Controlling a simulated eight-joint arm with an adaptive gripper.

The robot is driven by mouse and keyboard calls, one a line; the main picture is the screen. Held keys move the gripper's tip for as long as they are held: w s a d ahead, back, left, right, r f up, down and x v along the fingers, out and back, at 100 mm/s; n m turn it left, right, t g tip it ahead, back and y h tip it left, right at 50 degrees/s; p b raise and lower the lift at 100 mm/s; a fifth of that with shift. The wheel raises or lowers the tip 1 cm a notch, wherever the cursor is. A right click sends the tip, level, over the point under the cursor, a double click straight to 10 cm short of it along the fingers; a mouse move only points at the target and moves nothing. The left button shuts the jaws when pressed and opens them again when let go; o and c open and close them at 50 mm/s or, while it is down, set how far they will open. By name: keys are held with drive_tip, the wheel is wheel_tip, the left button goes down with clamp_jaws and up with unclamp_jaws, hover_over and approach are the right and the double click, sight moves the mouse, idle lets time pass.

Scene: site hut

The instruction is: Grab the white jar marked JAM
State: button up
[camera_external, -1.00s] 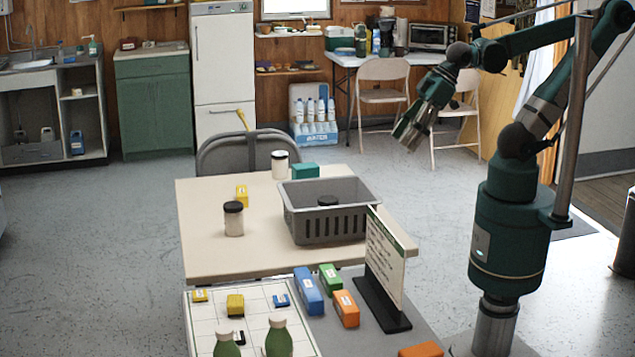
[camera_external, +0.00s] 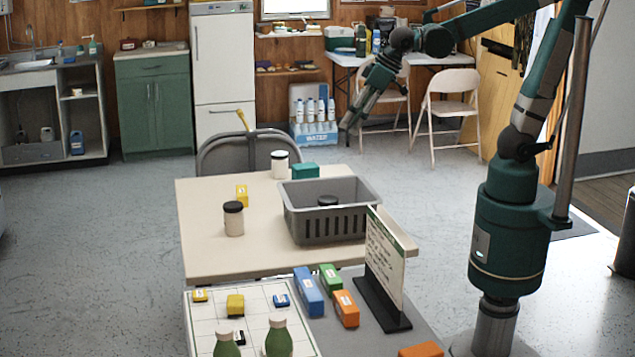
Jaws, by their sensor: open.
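One jar (camera_external: 234,223) is at the table's left middle; the other jar (camera_external: 280,166) is at the far edge. A third black lid (camera_external: 327,201) shows inside the grey basket (camera_external: 330,231); the body below it is hidden. I cannot read any jar's marking, so I cannot tell which says JAM. My gripper (camera_external: 346,125) is open and empty, in the air above and beyond the basket, pointing down-left, apart from all the jars.
A yellow block (camera_external: 242,195) and a teal block (camera_external: 305,170) lie on the table. A sign (camera_external: 384,262) stands by the near right corner. Nearer are coloured blocks, green bottles (camera_external: 278,338) and a gridded board (camera_external: 200,325). A folding chair (camera_external: 240,150) stands behind the table.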

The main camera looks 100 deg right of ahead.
drive_tip(key=w+d+f+m+g+h, duration=0.1)
drive_tip(key=w+d+f+m, duration=0.25)
drive_tip(key=w+d, duration=0.65)
drive_tip(key=m+g+h+b, duration=0.1)
drive_tip(key=m+g, duration=0.3)
drive_tip(key=m, duration=0.5)
approach(280, 155)
drive_tip(key=x, duration=0.6)
drive_tip(key=shift+w+a, duration=0.1)
drive_tip(key=shift+a, duration=0.05)
drive_tip(key=shift+d+f, duration=0.3)
drive_tip(key=shift+d, duration=0.05)
drive_tip(key=shift+b+x, duration=0.3)
drive_tip(key=shift+x, duration=0.95)
